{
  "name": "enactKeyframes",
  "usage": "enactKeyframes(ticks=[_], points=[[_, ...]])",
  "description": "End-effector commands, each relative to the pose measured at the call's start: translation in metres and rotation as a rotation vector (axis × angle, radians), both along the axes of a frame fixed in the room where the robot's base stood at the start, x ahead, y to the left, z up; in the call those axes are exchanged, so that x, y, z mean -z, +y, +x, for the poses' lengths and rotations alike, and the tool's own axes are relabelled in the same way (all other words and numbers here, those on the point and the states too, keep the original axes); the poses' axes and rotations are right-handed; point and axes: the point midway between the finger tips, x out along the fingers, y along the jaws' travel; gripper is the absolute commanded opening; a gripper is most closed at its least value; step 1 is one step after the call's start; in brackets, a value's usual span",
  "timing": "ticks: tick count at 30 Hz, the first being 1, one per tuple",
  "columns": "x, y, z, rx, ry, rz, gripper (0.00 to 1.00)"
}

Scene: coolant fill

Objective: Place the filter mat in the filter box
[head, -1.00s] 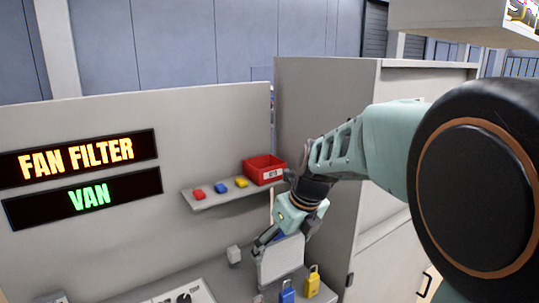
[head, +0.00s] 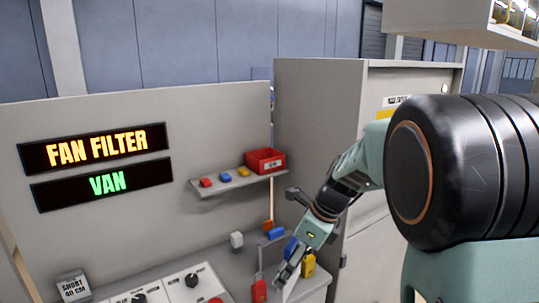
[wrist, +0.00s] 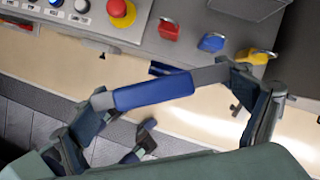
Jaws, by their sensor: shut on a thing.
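My gripper (wrist: 170,90) is shut on a blue bar-like thing, which I take to be the filter mat (wrist: 155,92). In the wrist view it spans between the two fingertips, tilted slightly up to the right, seen end-on or narrow. In the head view my gripper (head: 284,236) points down and left over the right end of the bench, partly covering the things there. A pale upright panel (head: 268,256) stands behind the fingers; I cannot tell if it belongs to the filter box. The filter box is not clearly identifiable.
Red (wrist: 170,28), blue (wrist: 211,42) and yellow (wrist: 258,56) padlock-like items lie on the bench near a red button (wrist: 120,10). A shelf with a red bin (head: 265,160) is on the wall. A tall grey cabinet (head: 318,120) stands right of the bench.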

Motion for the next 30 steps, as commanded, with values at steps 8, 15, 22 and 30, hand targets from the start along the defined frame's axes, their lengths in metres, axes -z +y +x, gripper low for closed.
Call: enactKeyframes(ticks=[8, 15, 22, 30], points=[[0.031, -0.018, -0.007, -0.420, 0.004, 0.000, 0.65], [0.059, -0.034, -0.018, -0.864, 0.004, 0.000, 0.65], [0.086, -0.053, -0.033, -1.322, 0.004, 0.000, 0.65], [0.110, -0.074, -0.051, -1.795, 0.002, -0.002, 0.65]])
